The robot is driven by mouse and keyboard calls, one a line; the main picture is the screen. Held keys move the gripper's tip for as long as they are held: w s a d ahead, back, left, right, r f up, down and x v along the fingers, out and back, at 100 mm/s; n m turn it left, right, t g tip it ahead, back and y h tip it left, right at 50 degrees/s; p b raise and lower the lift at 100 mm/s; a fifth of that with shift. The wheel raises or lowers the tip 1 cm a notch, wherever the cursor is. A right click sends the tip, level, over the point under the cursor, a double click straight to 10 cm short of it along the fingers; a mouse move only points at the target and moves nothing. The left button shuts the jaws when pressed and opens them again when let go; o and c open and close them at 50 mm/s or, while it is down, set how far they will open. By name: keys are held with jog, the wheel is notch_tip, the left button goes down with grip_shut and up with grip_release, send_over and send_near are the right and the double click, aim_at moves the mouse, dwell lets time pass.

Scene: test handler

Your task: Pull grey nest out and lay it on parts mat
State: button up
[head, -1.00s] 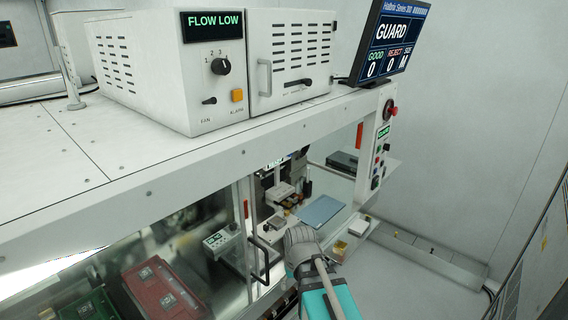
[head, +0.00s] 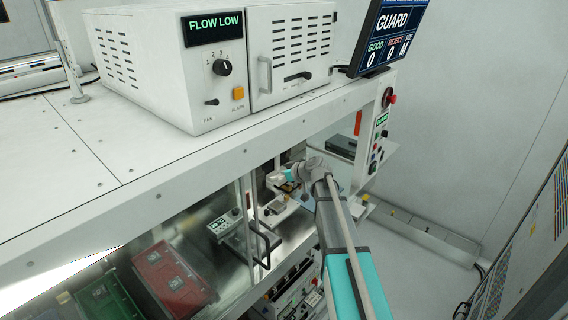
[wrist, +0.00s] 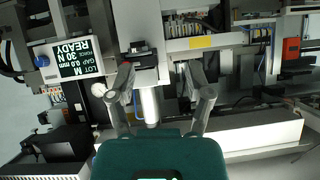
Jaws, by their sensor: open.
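My gripper (head: 279,177) reaches through the opening of the handler in the head view. In the wrist view my gripper (wrist: 160,74) has its two fingers spread apart, with nothing clasped. A dark block (wrist: 141,61) on a pale mount shows between the fingers, nearer the left one; I cannot tell whether it is the grey nest. A pale cylinder (wrist: 149,105) lies below it in the picture. I cannot identify the grey nest surely in the head view.
A small fixture (head: 274,207) stands left of the mat. An open door handle (head: 268,249) and glass panel stand near my arm. Red (head: 168,280) and green (head: 103,303) trays lie left. A display (wrist: 78,60) reads LOT READY. The handler's top edge overhangs.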

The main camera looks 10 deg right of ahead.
jog(key=w+r, duration=0.1)
jog(key=w+d+t, duration=0.1)
jog(key=w+d+r+t, duration=0.1)
jog(key=w, duration=0.1)
jog(key=shift+w+d+r, duration=0.1)
jog(key=shift+d+r, duration=0.15)
jog(key=shift+r, duration=0.05)
jog(key=shift+w+f, duration=0.1)
jog(key=b+x, duration=0.5)
jog(key=x, duration=0.8)
jog(key=shift+w+a, duration=0.2)
jog(key=shift+a, duration=0.15)
grip_shut()
